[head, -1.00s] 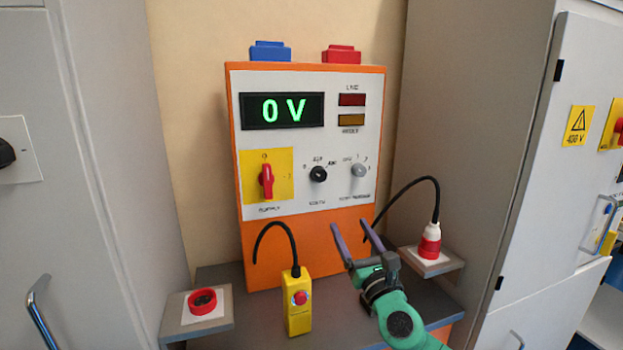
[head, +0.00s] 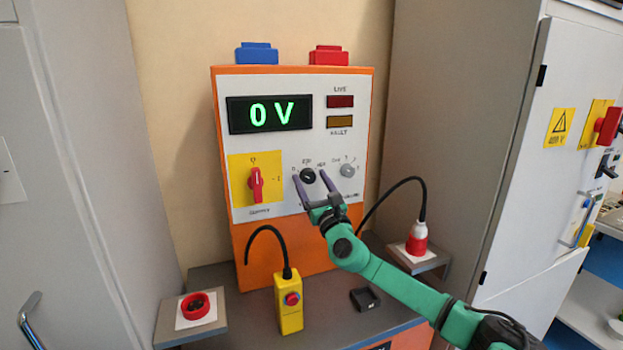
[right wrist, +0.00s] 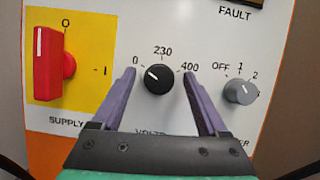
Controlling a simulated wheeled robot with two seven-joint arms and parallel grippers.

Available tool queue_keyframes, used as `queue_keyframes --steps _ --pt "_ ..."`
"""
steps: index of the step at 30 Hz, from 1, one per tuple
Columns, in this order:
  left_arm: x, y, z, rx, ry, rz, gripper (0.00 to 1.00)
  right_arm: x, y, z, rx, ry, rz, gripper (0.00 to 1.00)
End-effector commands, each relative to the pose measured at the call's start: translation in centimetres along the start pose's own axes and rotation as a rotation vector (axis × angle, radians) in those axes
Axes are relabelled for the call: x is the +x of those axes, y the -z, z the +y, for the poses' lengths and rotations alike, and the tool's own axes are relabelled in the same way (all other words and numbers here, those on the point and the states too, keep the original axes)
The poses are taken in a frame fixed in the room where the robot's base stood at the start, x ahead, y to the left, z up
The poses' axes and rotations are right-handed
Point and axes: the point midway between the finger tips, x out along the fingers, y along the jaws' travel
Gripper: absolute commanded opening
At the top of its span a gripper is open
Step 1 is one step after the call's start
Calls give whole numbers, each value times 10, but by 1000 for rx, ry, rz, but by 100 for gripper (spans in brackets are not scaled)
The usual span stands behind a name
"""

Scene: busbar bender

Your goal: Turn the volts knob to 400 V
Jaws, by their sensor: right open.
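The volts knob (head: 307,175) is a round black dial on the white front panel of an orange unit. In the right wrist view the knob (right wrist: 159,79) has a white pointer line aimed up and left, toward the 0 mark; 230 is at the top and 400 at the right. My right gripper (head: 311,177) is open, and its purple fingers (right wrist: 158,84) stand on either side of the knob, apart from it. The display (head: 270,114) reads 0 V in green. My left gripper is not in view.
Left of the knob is the red supply switch (head: 256,184) on a yellow plate, its handle upright at 0. Right of it is a grey selector (head: 347,170). A yellow pendant box (head: 289,300) and a black object (head: 364,299) are on the bench below.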

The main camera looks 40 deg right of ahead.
Motion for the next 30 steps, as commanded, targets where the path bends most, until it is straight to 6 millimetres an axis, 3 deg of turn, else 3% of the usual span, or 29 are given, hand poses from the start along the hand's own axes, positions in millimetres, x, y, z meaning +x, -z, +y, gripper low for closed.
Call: queue_keyframes --steps 8,14,30 --pt "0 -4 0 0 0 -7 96 2 0 0 0 -1 1 76" --pt "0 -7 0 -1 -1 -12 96 2 0 0 1 -1 0 0" --pt "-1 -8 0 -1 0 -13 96 2 0 1 117 47 -1 0"
